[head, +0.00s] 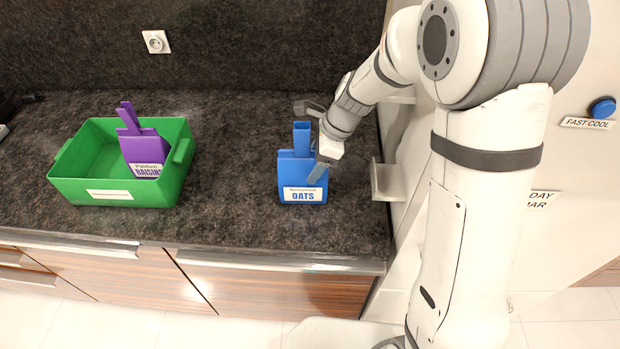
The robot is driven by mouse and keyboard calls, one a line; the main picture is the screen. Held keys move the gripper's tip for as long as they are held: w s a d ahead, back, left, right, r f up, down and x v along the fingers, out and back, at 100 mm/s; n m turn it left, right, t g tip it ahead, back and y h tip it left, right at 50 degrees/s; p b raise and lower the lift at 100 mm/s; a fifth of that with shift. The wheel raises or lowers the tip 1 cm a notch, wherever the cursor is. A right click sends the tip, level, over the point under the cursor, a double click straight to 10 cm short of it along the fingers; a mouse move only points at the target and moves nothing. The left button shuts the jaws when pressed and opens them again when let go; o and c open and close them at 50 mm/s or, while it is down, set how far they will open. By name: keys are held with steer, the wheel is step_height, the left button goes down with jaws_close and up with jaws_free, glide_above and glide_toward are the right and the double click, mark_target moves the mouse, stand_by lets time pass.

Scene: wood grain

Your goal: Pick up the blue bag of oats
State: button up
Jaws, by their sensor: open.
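The blue bag of oats (290,172) stands upright on the dark stone counter, with a white label reading OATS on its lower front and a narrow tab at its top. My gripper (312,142) is open at the bag's upper right. One finger is in front of the bag's right side and the other is up behind, near the top tab. Whether either finger touches the bag I cannot tell.
A green bin (95,160) on the left of the counter holds a purple bag (146,148) labelled RAISINS. The counter (230,215) between the bin and the blue bag is clear. A grey handle-like piece (388,182) juts out right of the bag.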

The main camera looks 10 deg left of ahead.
jaws_close()
stand_by(0.8)
